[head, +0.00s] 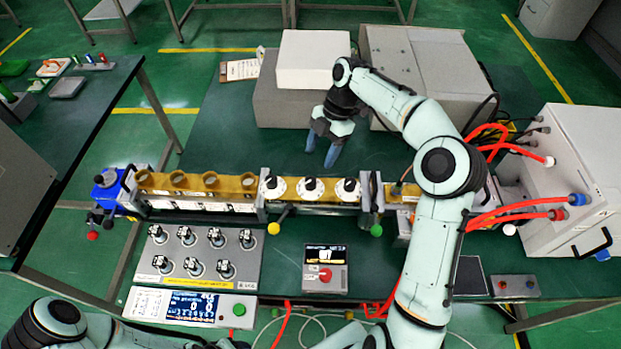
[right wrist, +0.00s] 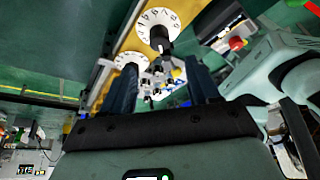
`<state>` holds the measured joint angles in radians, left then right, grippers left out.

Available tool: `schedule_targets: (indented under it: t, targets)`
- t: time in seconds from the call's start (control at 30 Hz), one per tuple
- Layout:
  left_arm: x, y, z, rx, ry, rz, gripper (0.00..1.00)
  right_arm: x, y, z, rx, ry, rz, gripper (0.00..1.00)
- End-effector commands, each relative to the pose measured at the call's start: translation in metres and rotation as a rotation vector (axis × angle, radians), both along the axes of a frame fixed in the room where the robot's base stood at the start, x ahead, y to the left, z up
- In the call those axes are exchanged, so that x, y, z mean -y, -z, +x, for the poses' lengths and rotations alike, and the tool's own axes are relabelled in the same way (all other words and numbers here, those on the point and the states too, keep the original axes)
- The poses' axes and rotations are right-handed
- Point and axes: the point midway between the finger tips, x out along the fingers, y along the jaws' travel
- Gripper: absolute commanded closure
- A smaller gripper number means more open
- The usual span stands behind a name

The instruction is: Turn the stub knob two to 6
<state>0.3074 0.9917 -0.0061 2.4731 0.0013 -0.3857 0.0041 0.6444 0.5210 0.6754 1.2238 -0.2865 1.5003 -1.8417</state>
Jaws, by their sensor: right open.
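Three black knobs on white numbered dials sit in a row on the brass waveguide section. Stub knob two (head: 311,187) is the middle one, between the left knob (head: 272,187) and the right knob (head: 348,188). My right gripper (head: 321,155) is open and empty above the table, just behind the middle and right knobs and apart from them. In the right wrist view, two white dials (right wrist: 145,18) show beyond the open fingers (right wrist: 162,82); I cannot tell which knobs these are. The dial readings are too small to read in the head view. My left gripper is out of view.
A white box (head: 313,58) on a grey case and another grey case stand behind the gripper. A yellow ball-ended lever (head: 274,228) and a green one (head: 376,230) stick out in front of the waveguide. Red cables (head: 515,213) run at the right.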

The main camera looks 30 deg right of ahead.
Motion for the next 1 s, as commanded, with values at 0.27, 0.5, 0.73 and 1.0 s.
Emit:
schedule_targets:
  t: [0.27, 0.5, 0.73, 1.0]
  targets:
    - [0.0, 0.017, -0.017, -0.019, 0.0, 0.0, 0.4, -0.022, 0.06, -0.008, -0.006, -0.001, 0.002, 0.4]
    - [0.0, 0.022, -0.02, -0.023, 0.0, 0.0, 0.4, -0.035, 0.089, -0.009, -0.003, 0.0, 0.001, 0.4]
    - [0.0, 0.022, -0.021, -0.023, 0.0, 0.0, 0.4, -0.038, 0.096, -0.009, 0.0, 0.0, 0.001, 0.4]
    - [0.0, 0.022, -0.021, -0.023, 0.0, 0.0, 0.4, -0.038, 0.096, -0.009, -0.001, 0.001, 0.001, 0.66]
